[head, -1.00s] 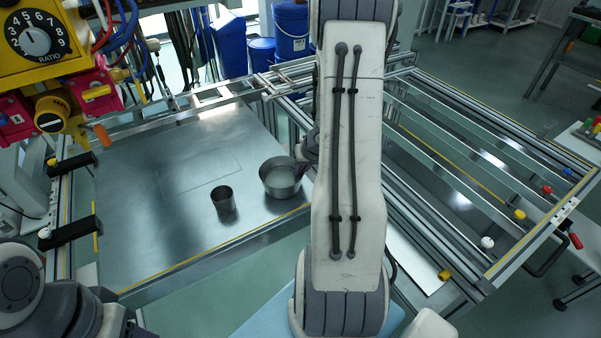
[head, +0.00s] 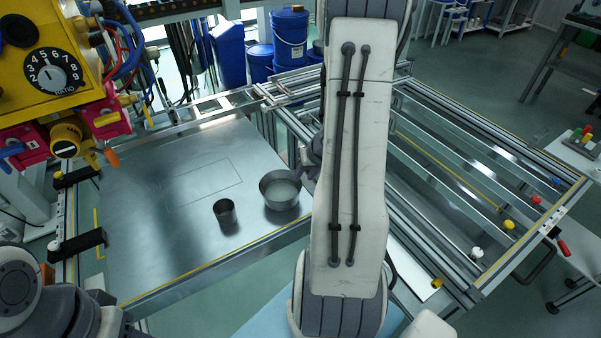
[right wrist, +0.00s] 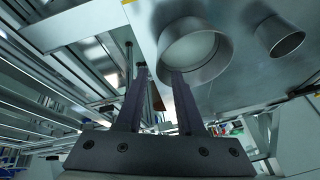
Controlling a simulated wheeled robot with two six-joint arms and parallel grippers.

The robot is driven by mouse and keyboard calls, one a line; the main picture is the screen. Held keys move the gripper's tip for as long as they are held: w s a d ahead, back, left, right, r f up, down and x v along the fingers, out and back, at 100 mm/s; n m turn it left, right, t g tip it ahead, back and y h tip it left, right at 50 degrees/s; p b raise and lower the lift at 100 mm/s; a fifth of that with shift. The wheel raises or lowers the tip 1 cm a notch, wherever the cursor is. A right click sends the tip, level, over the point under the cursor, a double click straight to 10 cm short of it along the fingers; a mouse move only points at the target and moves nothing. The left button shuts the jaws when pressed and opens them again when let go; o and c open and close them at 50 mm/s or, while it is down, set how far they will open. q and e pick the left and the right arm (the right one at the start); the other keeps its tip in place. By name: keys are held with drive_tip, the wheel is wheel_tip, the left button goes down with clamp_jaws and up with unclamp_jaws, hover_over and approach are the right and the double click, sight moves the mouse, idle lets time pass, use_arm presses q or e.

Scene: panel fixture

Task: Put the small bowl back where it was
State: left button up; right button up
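The small bowl (head: 280,192) is round, metal and upright. It stands on the metal panel (head: 150,245) near its right edge. My right gripper (head: 302,168) is at the bowl's right rim in the head view, partly hidden behind my right arm. In the right wrist view its two fingers (right wrist: 158,82) are wide apart. One fingertip overlaps the near rim of the bowl (right wrist: 205,68) and the other is outside it. I cannot tell whether either touches. My left gripper is not in view.
A dark metal cup (head: 224,213) stands on the panel left of the bowl; it also shows in the right wrist view (right wrist: 278,38). A thin rectangle outline (head: 203,183) marks bare panel behind the cup. A yellow dial box (head: 50,72) hangs at upper left. Frame rails lie right.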

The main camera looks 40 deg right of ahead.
drive_tip(key=p+v, duration=0.3)
drive_tip(key=v, duration=0.2)
drive_tip(key=shift+s+r, duration=0.1)
drive_tip(key=shift+r, duration=0.15)
drive_tip(key=w+a+r+n+h, duration=0.2)
drive_tip(key=w+a+r+n, duration=0.15)
drive_tip(key=w+a, duration=0.25)
drive_tip(key=a+r+n, duration=0.1)
drive_tip(key=a+r, duration=0.2)
drive_tip(key=a, duration=0.3)
drive_tip(key=a+r+n, duration=0.2)
drive_tip(key=a+r, duration=0.1)
drive_tip(key=a, duration=0.3)
drive_tip(key=s+a+r+n+g+y, duration=0.1)
drive_tip(key=s+a+n+g, duration=0.1)
drive_tip(key=s+a, duration=0.7)
drive_tip(key=s+a+r+n+g+y, duration=0.1)
drive_tip(key=s+a+n, duration=0.4)
drive_tip(key=s+a, duration=0.5)
drive_tip(key=shift+s+a+r+g+y, duration=0.25)
drive_tip(key=shift+a+g+y, duration=0.3)
drive_tip(key=shift+g+y, duration=0.4)
drive_tip(key=shift+n, duration=0.25)
wheel_tip(320, 180, up, 7)
drive_tip(key=p, duration=0.6)
